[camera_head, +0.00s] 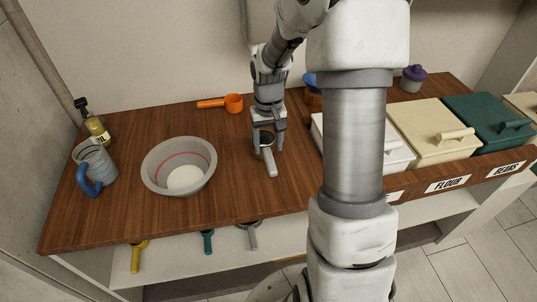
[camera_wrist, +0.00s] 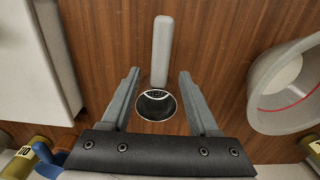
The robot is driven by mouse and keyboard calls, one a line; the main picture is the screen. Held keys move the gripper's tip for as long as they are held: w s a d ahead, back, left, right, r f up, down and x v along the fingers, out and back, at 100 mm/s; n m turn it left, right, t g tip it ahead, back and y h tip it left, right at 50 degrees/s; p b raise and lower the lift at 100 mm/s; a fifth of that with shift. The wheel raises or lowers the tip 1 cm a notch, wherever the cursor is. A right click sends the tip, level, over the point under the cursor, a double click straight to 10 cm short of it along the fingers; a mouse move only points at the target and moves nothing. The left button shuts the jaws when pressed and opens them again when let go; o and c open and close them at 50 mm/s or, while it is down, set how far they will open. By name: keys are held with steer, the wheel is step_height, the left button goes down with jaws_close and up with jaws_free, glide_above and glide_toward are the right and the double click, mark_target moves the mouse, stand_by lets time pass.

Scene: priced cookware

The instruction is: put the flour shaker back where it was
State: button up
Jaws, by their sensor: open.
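A small round cup with a long grey handle (camera_head: 270,163) lies on the wooden counter (camera_head: 130,215). I cannot tell for sure that it is the flour shaker. My gripper (camera_head: 268,147) points down over it with its jaws apart. In the wrist view the cup's dark round opening (camera_wrist: 156,104) sits between the two open fingers, with a gap on each side. The handle points away from my gripper's palm. The jar with a purple lid (camera_head: 413,78) stands at the back right, away from my gripper.
A grey bowl (camera_head: 179,166) stands left of my gripper. A blue-handled jug (camera_head: 97,163) and an oil bottle (camera_head: 97,128) are at the far left. An orange cup (camera_head: 233,103) lies behind. Lidded bins, including the flour bin (camera_head: 433,130), line the right. Handles show on the lower shelf.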

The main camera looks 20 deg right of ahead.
mark_target(269, 155)
step_height(269, 155, up, 5)
steer(key=shift+f, duration=0.15)
steer(key=s+a+r+n+t+p, duration=0.1)
steer(key=s+a+r, duration=0.3)
steer(key=s+r, duration=0.6)
steer(key=s+a+r+n+t+p, duration=0.1)
steer(key=s+a+r+t+p, duration=0.2)
steer(key=s+r, duration=0.7)
steer(key=shift+a+r+t+p, duration=0.35)
steer(key=shift+a+t, duration=0.45)
steer(key=shift+a, duration=0.3)
